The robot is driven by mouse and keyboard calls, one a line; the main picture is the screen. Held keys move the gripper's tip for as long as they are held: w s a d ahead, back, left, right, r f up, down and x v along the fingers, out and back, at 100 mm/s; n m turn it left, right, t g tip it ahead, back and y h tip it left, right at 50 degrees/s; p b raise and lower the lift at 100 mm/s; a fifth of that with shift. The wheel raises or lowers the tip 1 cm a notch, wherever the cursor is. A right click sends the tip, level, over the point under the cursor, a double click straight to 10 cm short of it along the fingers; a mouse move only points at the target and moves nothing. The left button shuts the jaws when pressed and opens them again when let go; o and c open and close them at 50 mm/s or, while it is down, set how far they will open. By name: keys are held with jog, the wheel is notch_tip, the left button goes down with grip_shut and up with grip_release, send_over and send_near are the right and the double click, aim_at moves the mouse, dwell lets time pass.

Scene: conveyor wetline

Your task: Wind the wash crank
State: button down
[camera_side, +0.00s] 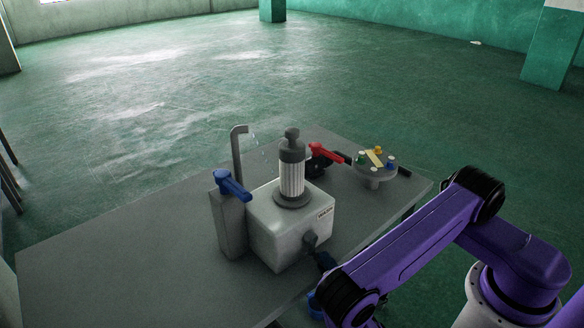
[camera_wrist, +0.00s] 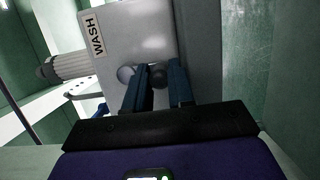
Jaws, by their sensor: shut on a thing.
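The wash crank (camera_side: 310,240) is a dark grey part on the front face of the white wash box (camera_side: 275,232). In the wrist view its round grey hub (camera_wrist: 126,74) shows just left of my fingers, on the box face (camera_wrist: 140,35) below the WASH label (camera_wrist: 97,39). My gripper (camera_side: 325,262) is at the crank, in front of the box. In the wrist view my gripper (camera_wrist: 160,68) has its two blue fingers around the dark crank knob (camera_wrist: 160,78) and is shut on it. The fingers hide part of the crank arm.
A ribbed grey cylinder (camera_side: 291,180) stands on the box. A blue-handled valve post (camera_side: 230,222) and bent spout (camera_side: 237,155) stand to its left. A red-handled valve (camera_side: 325,152) and a round stand with coloured knobs (camera_side: 375,172) are behind right. The table's left part (camera_side: 120,250) is clear.

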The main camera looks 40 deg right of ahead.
jog(key=c, duration=1)
grip_release()
jog(key=shift+o, duration=0.2)
jog(key=shift+f, duration=0.1)
jog(key=shift+s, duration=0.1)
jog(key=s, duration=0.7)
jog(key=shift+r, duration=0.2)
